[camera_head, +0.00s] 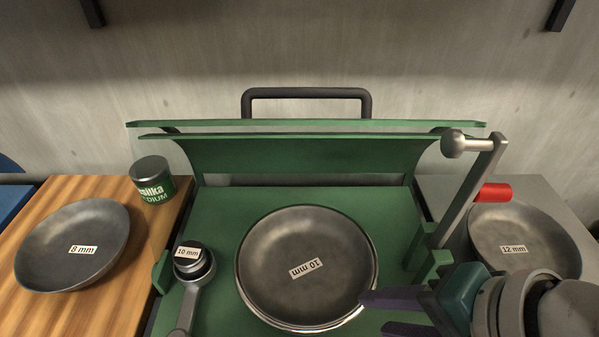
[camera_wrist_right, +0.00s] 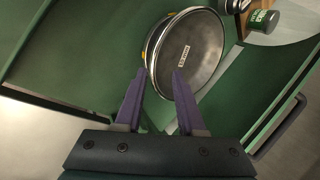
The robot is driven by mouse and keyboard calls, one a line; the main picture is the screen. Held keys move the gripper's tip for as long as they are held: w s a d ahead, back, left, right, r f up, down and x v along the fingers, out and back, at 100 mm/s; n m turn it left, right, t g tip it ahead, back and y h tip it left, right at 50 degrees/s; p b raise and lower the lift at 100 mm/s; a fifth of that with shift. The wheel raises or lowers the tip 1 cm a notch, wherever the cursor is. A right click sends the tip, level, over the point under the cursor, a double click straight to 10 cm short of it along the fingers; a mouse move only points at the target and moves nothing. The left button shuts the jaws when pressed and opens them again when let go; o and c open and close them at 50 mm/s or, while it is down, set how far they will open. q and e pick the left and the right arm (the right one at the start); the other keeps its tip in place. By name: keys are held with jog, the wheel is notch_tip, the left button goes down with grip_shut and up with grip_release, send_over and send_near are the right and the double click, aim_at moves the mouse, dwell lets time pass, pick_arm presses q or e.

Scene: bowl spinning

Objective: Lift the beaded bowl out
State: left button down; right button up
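The bowl labelled 10 mm (camera_head: 300,250) sits in the green machine (camera_head: 215,215), a dark metal bowl with a bright rim; no separate beads can be made out. My left gripper is not in view.
A bowl labelled 8 mm (camera_head: 75,245) and a green-labelled can (camera_head: 153,180) stand on the wooden top at left. A bowl labelled 12 mm (camera_head: 520,240) is at right.

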aim_at(348, 312)
jog(key=x, duration=0.2)
jog(key=b+x, duration=0.1)
jog(key=x, duration=0.4)
jog(key=shift+d+f+b, duration=0.25)
jog(key=shift+f+b, duration=0.05)
jog(key=shift+b, duration=0.1)
jog(key=shift+w+a+f, duration=0.2)
jog(key=shift+f, duration=0.2)
jog(key=shift+c, duration=0.5)
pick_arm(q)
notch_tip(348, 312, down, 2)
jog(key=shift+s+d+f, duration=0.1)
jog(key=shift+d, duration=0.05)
pick_arm(e)
grip_shut()
